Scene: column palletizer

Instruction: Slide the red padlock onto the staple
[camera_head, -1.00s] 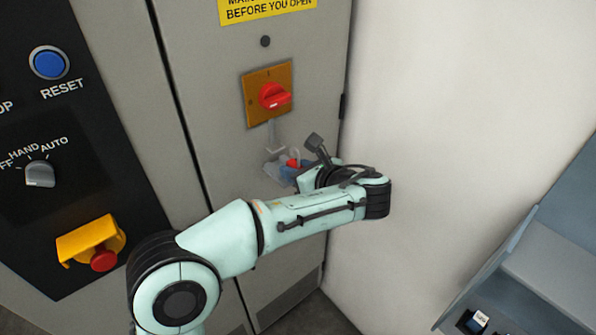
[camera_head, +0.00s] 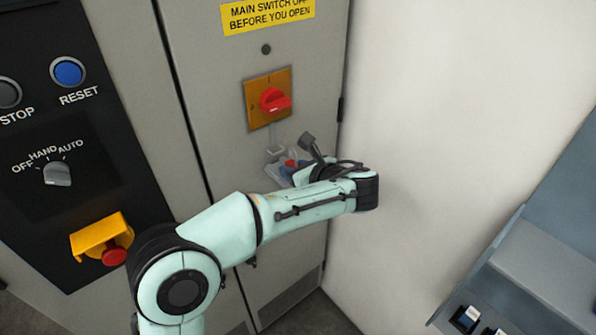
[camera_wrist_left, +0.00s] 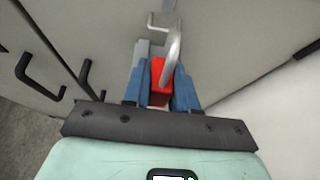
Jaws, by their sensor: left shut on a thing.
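The red padlock (camera_wrist_left: 158,72) is held between the blue fingers of my left gripper (camera_wrist_left: 158,88) in the left wrist view. Its silver shackle (camera_wrist_left: 174,45) points away from the gripper. In the head view the padlock (camera_head: 291,163) is a small red patch, mostly hidden by my wrist, with the left gripper (camera_head: 287,170) around it. A thin pale metal loop, which looks like the staple (camera_wrist_left: 151,22), is just beyond the shackle; it also shows below the switch plate (camera_head: 275,147). I cannot tell whether shackle and loop touch. My right gripper is out of view.
The red rotary switch (camera_head: 273,100) sits on an orange plate above the loop. Door handles (camera_wrist_left: 38,75) are at the left of the wrist view. A white wall (camera_head: 430,110) stands right of the cabinet.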

